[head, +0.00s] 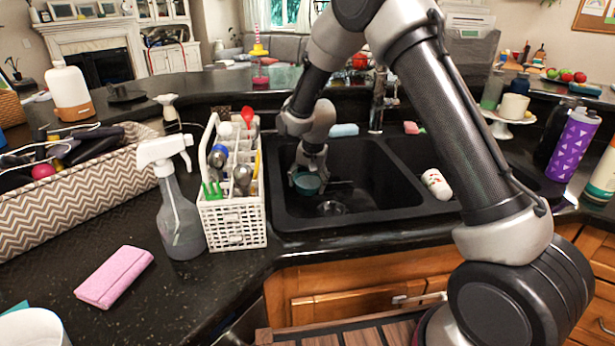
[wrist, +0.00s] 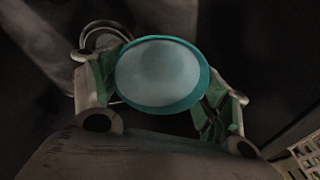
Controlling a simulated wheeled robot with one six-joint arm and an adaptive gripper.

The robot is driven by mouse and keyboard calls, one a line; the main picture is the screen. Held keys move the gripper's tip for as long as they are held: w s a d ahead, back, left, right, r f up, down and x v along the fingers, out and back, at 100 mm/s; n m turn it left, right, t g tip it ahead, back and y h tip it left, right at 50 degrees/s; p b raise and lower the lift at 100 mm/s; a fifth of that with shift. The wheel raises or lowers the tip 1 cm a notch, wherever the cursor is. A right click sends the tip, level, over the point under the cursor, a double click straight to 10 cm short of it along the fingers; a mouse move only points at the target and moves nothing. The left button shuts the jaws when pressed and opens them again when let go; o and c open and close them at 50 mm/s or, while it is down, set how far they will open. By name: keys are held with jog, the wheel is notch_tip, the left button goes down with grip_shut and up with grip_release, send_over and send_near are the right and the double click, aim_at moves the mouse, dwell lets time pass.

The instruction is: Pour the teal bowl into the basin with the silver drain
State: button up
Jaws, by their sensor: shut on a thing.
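My gripper (head: 311,168) is shut on the teal bowl (head: 308,184), low over the left part of the black sink (head: 282,208). In the wrist view the bowl (wrist: 162,106) sits between the two fingers, its round rim facing the camera. A pale grey-blue surface fills the rim; I cannot tell whether it is liquid or the bowl's inside. The silver drain (head: 331,208) lies on the basin floor, below and slightly right of the bowl in the head view. Silver rings show partly behind the bowl in the wrist view (wrist: 97,31). My arm hides part of the sink's right side.
A white cutlery caddy (head: 233,222) stands at the sink's left edge, close to my gripper. Beside it are a spray bottle (head: 181,215) and a pink wallet (head: 114,277). A faucet (head: 377,100) rises behind the sink. A white bottle (head: 436,184) lies at the right.

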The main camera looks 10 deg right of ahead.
aim_at(319, 183)
jog(key=shift+s+d+f, duration=0.1)
jog(key=shift+d+f, duration=0.1)
jog(key=shift+f, duration=0.45)
jog(key=shift+s+d+r+t+y, duration=0.4)
jog(key=shift+d+t+y, duration=0.15)
jog(key=shift+y, duration=0.25)
jog(key=shift+d, duration=0.2)
jog(key=shift+s+d+r+t+y, duration=0.2)
jog(key=shift+d+t+y, duration=0.05)
jog(key=shift+d+y, duration=0.15)
jog(key=shift+s+d, duration=0.2)
jog(key=shift+s+d+r+t+y, duration=0.2)
jog(key=shift+t+y, duration=0.1)
jog(key=shift+y, duration=0.1)
